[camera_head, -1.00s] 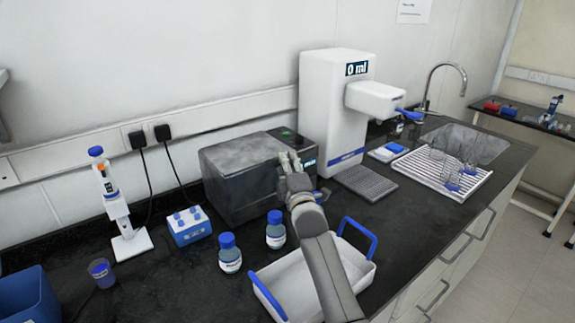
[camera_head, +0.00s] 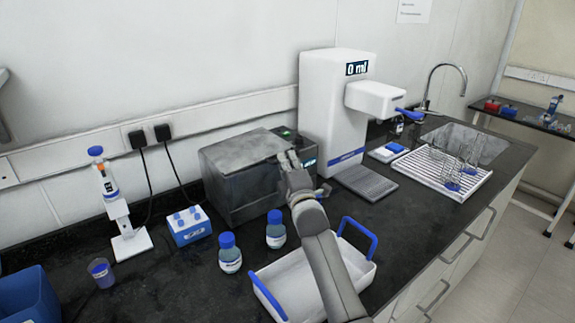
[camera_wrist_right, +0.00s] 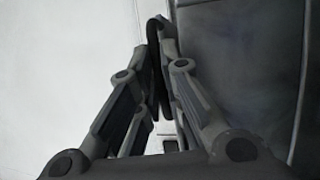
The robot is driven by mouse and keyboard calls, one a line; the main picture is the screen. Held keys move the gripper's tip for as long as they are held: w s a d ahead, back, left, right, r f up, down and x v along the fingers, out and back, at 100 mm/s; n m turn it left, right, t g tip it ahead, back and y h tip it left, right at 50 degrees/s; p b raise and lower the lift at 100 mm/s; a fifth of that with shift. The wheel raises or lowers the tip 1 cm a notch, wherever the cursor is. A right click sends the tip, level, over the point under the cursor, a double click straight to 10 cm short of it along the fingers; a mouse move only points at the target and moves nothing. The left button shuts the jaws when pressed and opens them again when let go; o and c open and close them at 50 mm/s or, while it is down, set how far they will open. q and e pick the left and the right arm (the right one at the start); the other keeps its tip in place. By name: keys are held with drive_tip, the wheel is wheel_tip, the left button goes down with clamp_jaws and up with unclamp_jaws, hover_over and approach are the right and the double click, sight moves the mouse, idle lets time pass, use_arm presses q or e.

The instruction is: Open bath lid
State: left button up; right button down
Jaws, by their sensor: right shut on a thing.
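The bath is a dark grey box (camera_head: 235,195) on the black worktop against the wall. Its grey lid (camera_head: 238,150) lies on top and looks closed. My right gripper (camera_head: 288,160) is at the lid's front right edge and shut on it; the fingers hide the spot they grip. In the right wrist view the fingertips (camera_wrist_right: 160,25) are close together, with the dark lid surface (camera_wrist_right: 240,60) beside them on the right. My left gripper is not in view.
A white dispenser (camera_head: 325,110) reading "0 ml" stands close right of the bath. A blue tube rack (camera_head: 187,228) is on the left.

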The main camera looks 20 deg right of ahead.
drive_tip(key=s+a+r+n+t+y, duration=0.1)
drive_tip(key=a+r+n+y, duration=0.2)
drive_tip(key=r+n, duration=0.3)
drive_tip(key=s+a+r+n+t+y, duration=0.1)
drive_tip(key=a+r+n+y, duration=0.2)
drive_tip(key=r+n, duration=0.35)
drive_tip(key=s+a+r+n+g+y+p, duration=0.1)
drive_tip(key=s+a+n+y+p, duration=0.1)
drive_tip(key=a+n, duration=0.3)
drive_tip(key=s+a+r+n+g+y+p, duration=0.2)
drive_tip(key=a+n+y, duration=0.2)
drive_tip(key=n, duration=0.5)
drive_tip(key=shift+s+a+r+g+y, duration=0.15)
drive_tip(key=shift+a+g+y, duration=0.2)
drive_tip(key=shift+a, duration=0.8)
drive_tip(key=c, duration=1.6)
unclamp_jaws()
drive_tip(key=shift+o, duration=0.2)
